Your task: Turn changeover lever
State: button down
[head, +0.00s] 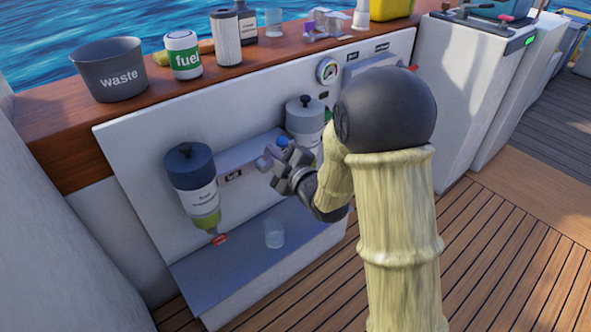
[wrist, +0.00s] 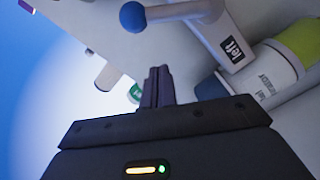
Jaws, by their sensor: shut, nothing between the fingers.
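The changeover lever is a grey arm (wrist: 180,11) with a blue ball knob (wrist: 132,17) at the top of the wrist view. The knob points left there, away from the "left" label (wrist: 232,48). The fingertips appear near the lever but apart from the knob in the wrist view.
A left filter bowl (head: 192,168) and a right filter bowl (head: 304,115) hang on the white panel (head: 140,150). A clear cup (head: 274,233) stands on the grey shelf (head: 225,265). A gauge (head: 327,71) is above right.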

jog(key=b+v, duration=0.1)
jog(key=v, duration=0.5)
jog(key=shift+s+d+f, duration=0.2)
jog(key=shift+s+f, duration=0.05)
jog(key=shift+s, duration=0.05)
jog(key=b, duration=0.4)
jog(key=shift+s+d+b, duration=0.25)
jog(key=shift+s+b, duration=0.1)
jog(key=shift+b, duration=0.05)
jog(key=s+b, duration=0.1)
jog(key=b, duration=0.2)
jog(key=shift+d+r, duration=0.1)
jog(key=shift+d, duration=0.25)
jog(key=shift+r, duration=0.15)
